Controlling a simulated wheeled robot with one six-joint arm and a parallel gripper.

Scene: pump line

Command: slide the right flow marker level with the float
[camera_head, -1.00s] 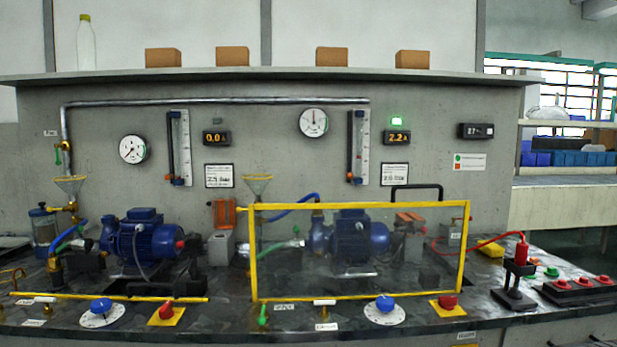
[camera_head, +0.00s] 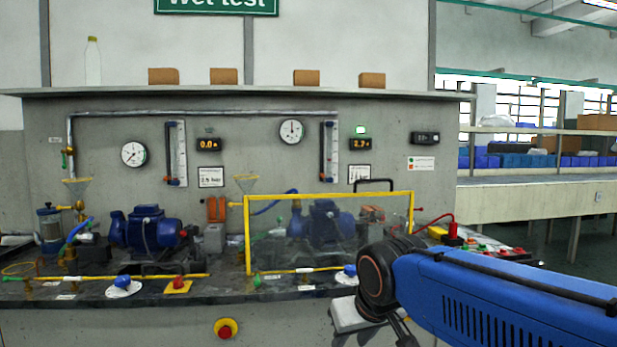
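The right flow tube (camera_head: 329,152) is a tall white scale with a dark strip along its left side, upright on the grey wall panel right of the round gauge. A small orange-red part (camera_head: 324,179) shows at its lower end. The flow marker and the float are too small to tell apart, so I cannot tell whether they are level. My blue arm (camera_head: 500,285) reaches in from the right, below and to the right of the tube. The arm appears well apart from the tube.
A yellow-framed clear guard (camera_head: 330,196) stands before the right blue pump (camera_head: 325,225), below the tube. The left flow tube (camera_head: 176,153) and two gauges hang on the same panel. Blue knobs (camera_head: 122,282) and a red emergency button (camera_head: 226,328) are along the front.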

